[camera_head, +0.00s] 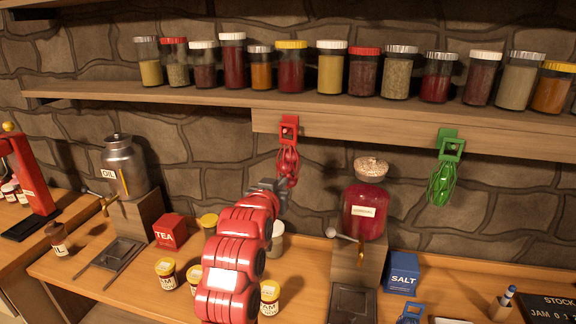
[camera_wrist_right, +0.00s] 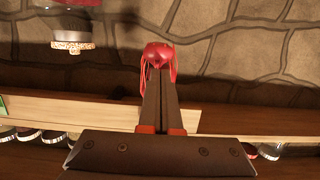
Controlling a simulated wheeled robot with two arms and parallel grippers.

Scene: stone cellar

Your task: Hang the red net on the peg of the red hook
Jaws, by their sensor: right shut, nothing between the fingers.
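The red hook (camera_head: 289,127) is fixed to the front board under the shelf. The red net (camera_head: 288,166) hangs at it, its strands drooping below the hook; whether its loop sits on the peg is too small to tell. My right gripper (camera_head: 278,188) is just below and left of the net, shut with nothing in it. In the right wrist view, the shut fingers (camera_wrist_right: 158,72) point at the red net (camera_wrist_right: 158,52), which shows right at and behind their tips. Contact cannot be told. My left gripper is not in view.
A shelf (camera_head: 200,94) with several spice jars runs above. A green net (camera_head: 441,186) hangs at a green hook (camera_head: 449,142) to the right. A red-filled dispenser (camera_head: 364,212) stands right of my arm. Jam jars, a tea box (camera_head: 169,230) and a salt box (camera_head: 402,272) stand below.

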